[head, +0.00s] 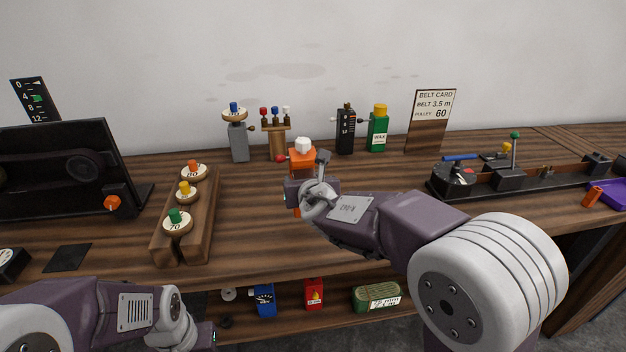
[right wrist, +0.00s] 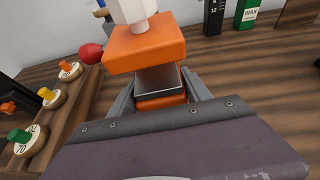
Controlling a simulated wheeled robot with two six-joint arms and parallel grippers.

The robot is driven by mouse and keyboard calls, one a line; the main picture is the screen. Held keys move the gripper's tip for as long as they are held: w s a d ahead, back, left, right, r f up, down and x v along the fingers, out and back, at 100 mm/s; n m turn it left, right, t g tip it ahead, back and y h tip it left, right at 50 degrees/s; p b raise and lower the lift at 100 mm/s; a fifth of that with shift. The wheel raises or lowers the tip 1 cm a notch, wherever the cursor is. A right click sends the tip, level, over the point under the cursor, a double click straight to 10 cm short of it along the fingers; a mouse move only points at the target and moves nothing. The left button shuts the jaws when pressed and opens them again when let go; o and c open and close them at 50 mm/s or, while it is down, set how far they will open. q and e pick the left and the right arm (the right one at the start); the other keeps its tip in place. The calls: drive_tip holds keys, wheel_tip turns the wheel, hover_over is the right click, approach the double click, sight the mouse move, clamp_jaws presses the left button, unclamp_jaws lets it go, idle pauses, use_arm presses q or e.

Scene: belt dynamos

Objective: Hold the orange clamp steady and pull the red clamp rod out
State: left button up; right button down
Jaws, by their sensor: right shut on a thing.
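The orange clamp (head: 302,162) stands upright near the middle of the bench, with a white knob (head: 303,145) on top. The red end of its rod (head: 281,158) sticks out on the left side; in the right wrist view the red end (right wrist: 91,53) touches or enters the orange block (right wrist: 146,45). My right gripper (head: 304,188) is shut on the clamp's lower part, which sits between its fingers. My left gripper (head: 208,337) is low at the bottom left, in front of the bench and away from the clamp. Its fingers are too hidden to read.
A wooden block with several numbered discs (head: 205,220) stands left of the clamp. Behind are a grey post (head: 239,146), a small rack (head: 277,141) and a green wax bottle (head: 378,132). A long black device (head: 530,176) lies at right. A shelf below holds small items.

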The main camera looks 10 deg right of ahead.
drive_tip(key=w+a+f+b, duration=0.2)
drive_tip(key=w+a+f, duration=0.1)
drive_tip(key=a+f, duration=0.2)
drive_tip(key=shift+w+a+f, duration=0.3)
drive_tip(key=shift+w+a, duration=0.05)
drive_tip(key=shift+a, duration=0.05)
drive_tip(key=shift+f+b, duration=0.1)
drive_tip(key=shift+b, duration=0.25)
drive_tip(key=shift+f+b, duration=0.35)
drive_tip(key=shift+b, duration=0.1)
drive_tip(key=shift+f+b, duration=0.15)
drive_tip(key=shift+b, duration=0.2)
idle(0.7)
drive_tip(key=shift+f, duration=0.15)
